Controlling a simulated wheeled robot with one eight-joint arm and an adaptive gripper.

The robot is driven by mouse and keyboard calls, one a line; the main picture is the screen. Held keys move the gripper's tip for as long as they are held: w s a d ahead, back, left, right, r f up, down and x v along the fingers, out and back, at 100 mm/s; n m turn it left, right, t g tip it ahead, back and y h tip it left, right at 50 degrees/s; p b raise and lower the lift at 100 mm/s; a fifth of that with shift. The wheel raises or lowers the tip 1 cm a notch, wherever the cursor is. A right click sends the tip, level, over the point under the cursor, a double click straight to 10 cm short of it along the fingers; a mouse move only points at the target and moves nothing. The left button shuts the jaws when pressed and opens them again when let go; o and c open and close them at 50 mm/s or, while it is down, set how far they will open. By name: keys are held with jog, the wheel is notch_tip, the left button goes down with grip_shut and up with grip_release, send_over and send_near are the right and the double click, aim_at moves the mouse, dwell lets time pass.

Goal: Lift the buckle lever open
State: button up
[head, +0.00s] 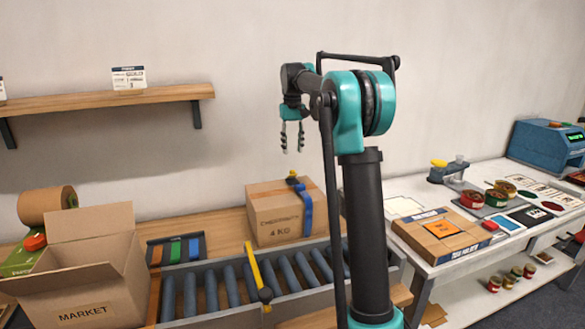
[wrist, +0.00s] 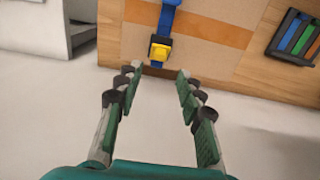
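The buckle lever (head: 291,174) is a small yellow piece on a dark buckle. It sits on a blue strap (head: 307,207) around a cardboard carton (head: 275,215) marked "4 KG". In the wrist view, the yellow lever (wrist: 159,51) lies just beyond the fingertips, near the carton's edge, and the blue strap (wrist: 168,20) runs away from it. My gripper (head: 292,150) hangs above the buckle, pointing down. In the wrist view, my gripper (wrist: 160,75) is open and empty, its two fingers on either side of the buckle's line. I see no contact with the lever.
The carton stands on a wooden bench behind a roller conveyor (head: 208,287) with a yellow bar (head: 254,265) across it. An open box (head: 82,285) marked "MARKET" is at the left. A tray of coloured strips (head: 176,249) lies beside the carton. A wall shelf (head: 110,101) is upper left.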

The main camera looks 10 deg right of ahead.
aim_at(292, 174)
notch_tip(292, 174, down, 8)
jog(key=shift+f, duration=0.2)
jog(key=shift+c, duration=0.5)
grip_shut()
jog(key=shift+w+a+r+g+h, duration=0.15)
jog(key=shift+w+g, duration=0.25)
jog(key=shift+g, duration=0.35)
jog(key=shift+w+r+g+h, duration=0.15)
jog(key=shift+w+g, duration=0.25)
jog(key=shift+g, duration=0.35)
jog(key=shift+f, duration=0.1)
jog(key=shift+o, duration=0.5)
grip_release()
